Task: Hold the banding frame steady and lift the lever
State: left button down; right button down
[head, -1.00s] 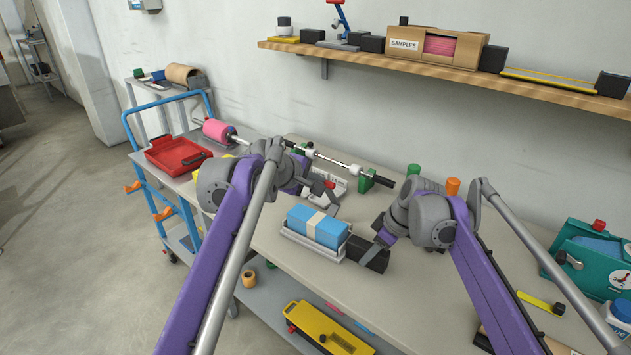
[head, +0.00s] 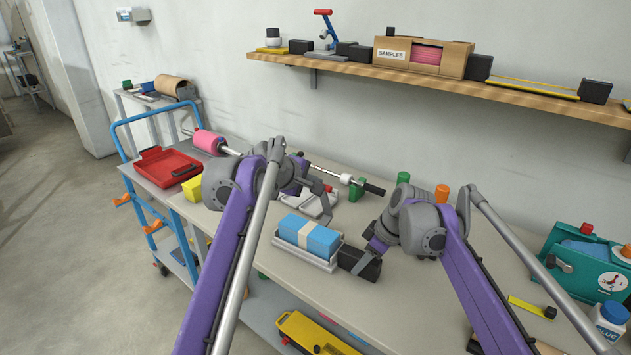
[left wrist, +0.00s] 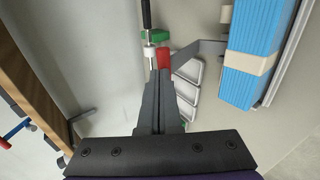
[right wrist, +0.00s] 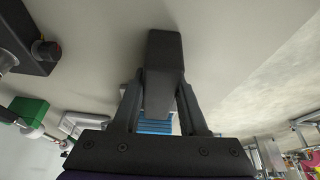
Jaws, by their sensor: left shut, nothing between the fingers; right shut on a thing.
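The banding frame is a pale tray (head: 288,255) holding a blue stack (head: 318,237) with a cream band around it. A black block (head: 358,263) sits at its right end. My right gripper (head: 374,249) is shut on this block, also seen in the right wrist view (right wrist: 163,60). A grey lever (head: 327,208) rises behind the stack. In the left wrist view the lever's grey arm (left wrist: 200,48) reaches to a red grip (left wrist: 163,57). My left gripper (left wrist: 160,78) is shut and empty, its tips close to the red grip; contact is unclear. In the head view my left arm partly hides this area.
A rod with a pink roll (head: 207,141) runs behind my left arm. A red tray (head: 165,168) and a yellow block (head: 192,188) lie left. Green (head: 403,178) and orange (head: 441,193) cylinders stand behind my right arm. A teal case (head: 585,258) is far right.

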pick_arm(q)
jog(key=w+r+v, duration=0.1)
jog(key=v, duration=1.3)
jog(key=shift+d+r, duration=0.2)
jog(key=shift+r, duration=0.2)
jog(key=shift+s, duration=0.1)
pick_arm(e)
jog(key=shift+c, duration=1.8)
grip_release()
